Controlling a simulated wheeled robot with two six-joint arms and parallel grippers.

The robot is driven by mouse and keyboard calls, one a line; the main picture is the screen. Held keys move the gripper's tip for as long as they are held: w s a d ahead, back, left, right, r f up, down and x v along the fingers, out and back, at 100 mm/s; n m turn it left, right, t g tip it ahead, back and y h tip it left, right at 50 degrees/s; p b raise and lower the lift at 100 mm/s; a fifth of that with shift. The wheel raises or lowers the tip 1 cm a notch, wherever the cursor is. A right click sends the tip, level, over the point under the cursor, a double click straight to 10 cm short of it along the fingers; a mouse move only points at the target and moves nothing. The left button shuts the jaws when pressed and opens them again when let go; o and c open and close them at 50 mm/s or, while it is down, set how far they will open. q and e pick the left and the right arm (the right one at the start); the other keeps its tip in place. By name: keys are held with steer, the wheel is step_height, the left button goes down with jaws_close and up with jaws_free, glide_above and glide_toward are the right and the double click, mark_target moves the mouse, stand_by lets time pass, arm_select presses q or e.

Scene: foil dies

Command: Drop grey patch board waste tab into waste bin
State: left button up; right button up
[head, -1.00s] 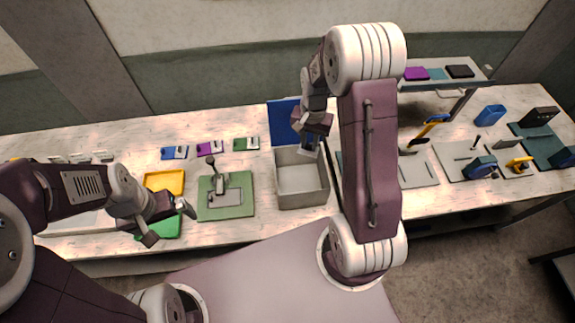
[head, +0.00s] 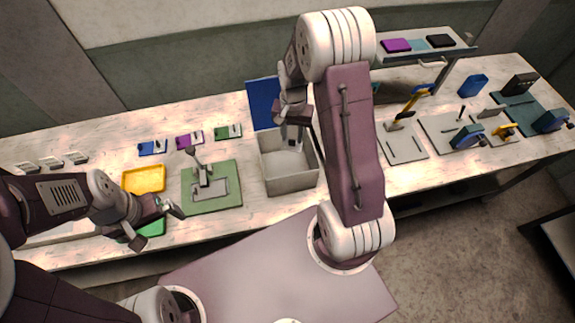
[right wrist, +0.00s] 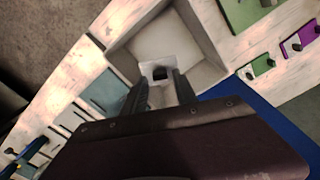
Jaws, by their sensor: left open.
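The waste bin (head: 290,183) is an open grey box on the table, with a blue panel (head: 263,103) behind it. My right gripper (head: 292,138) is over the bin. In the right wrist view, its fingers (right wrist: 160,90) appear shut on a pale grey tab (right wrist: 158,66) with a dark square spot, in front of the bin's interior (right wrist: 165,38). Whether the tab touches the bin cannot be told.
A green board with a press-like fixture (head: 212,197) and a yellow tray (head: 143,179) stand left of the bin. Small blue, purple and green pieces (head: 190,140) lie behind. Grey boards with tools (head: 403,145) are at right, below a raised shelf (head: 440,53).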

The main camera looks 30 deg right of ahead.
steer(key=shift+o, duration=0.4)
steer(key=shift+d, duration=0.1)
steer(key=shift+w, duration=0.1)
steer(key=shift+r, duration=0.35)
step_height(320, 180, up, 8)
steer(key=b, duration=0.2)
steer(key=shift+r, duration=0.15)
